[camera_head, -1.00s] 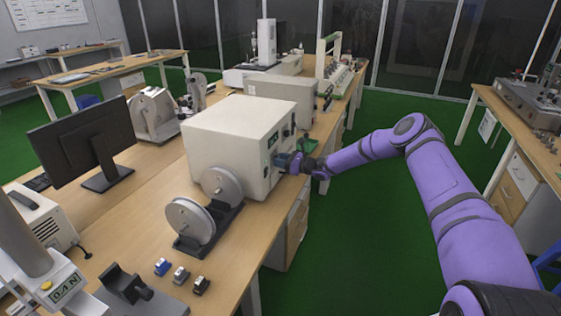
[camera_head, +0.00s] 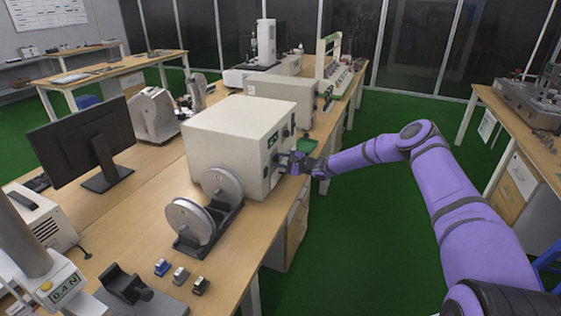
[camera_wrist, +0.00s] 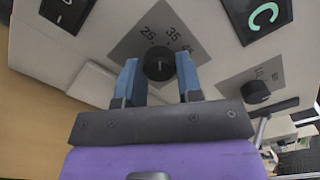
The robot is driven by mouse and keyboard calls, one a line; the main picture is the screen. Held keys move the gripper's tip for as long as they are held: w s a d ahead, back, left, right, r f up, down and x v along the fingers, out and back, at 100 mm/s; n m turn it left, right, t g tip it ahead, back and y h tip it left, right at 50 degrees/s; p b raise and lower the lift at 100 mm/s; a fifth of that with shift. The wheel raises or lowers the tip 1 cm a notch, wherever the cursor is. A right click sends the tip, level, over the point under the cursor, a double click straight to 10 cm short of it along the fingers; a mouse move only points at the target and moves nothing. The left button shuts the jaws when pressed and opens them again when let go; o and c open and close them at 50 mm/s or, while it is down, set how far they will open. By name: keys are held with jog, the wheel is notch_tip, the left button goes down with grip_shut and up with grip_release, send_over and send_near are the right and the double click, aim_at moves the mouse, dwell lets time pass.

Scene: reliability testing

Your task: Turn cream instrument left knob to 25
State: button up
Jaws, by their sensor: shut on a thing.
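The cream instrument (camera_head: 235,130) is a big box on the bench, with its control face toward my arm. My gripper (camera_head: 284,160) is at that face. In the wrist view, a round black knob (camera_wrist: 159,65) sits on a grey dial plate marked 25, 35 and 45. My gripper (camera_wrist: 157,62) has its two blue fingers on either side of this knob, shut on it. The knob's pointer is too small to read surely. A second black knob (camera_wrist: 255,92) on its own grey plate is to the right, clear of the fingers.
A two-disc stand (camera_head: 205,215) is on the bench in front of the instrument. A monitor (camera_head: 85,145) stands to the left. The green floor to the right of the bench is open around my arm.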

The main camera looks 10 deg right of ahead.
jog(key=shift+n, duration=2.1)
jog(key=o, duration=0.9)
jog(key=v, duration=1.1)
jog(key=shift+a, duration=0.1)
